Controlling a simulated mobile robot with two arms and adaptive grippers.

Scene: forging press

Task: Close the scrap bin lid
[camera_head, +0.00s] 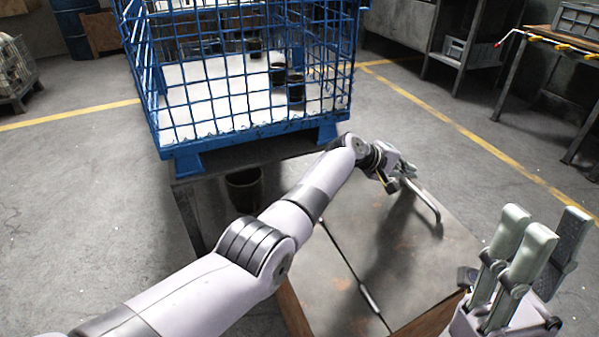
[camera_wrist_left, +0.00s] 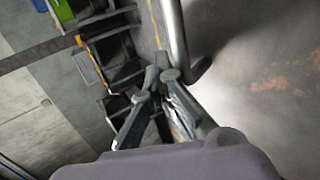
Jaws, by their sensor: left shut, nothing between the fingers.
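The scrap bin's lid (camera_head: 400,250) is a grey metal panel with rusty patches and looks to lie flat on the right part of the bin top; it also fills the right of the left wrist view (camera_wrist_left: 265,85). A bent metal bar handle (camera_head: 428,203) stands at its far right side. My left gripper (camera_head: 404,172) is shut and empty beside the handle. In the left wrist view its fingertips (camera_wrist_left: 160,76) are close to the handle (camera_wrist_left: 178,35); I cannot tell whether they touch. My right gripper (camera_head: 535,245) is open and empty at the lower right.
A blue wire cage (camera_head: 240,128) with dark cylindrical parts stands just behind the bin. A dark cylinder (camera_head: 244,190) shows at the bin's left part, partly behind my left arm. A workbench (camera_head: 560,40) stands at the upper right. The floor right of the bin is clear.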

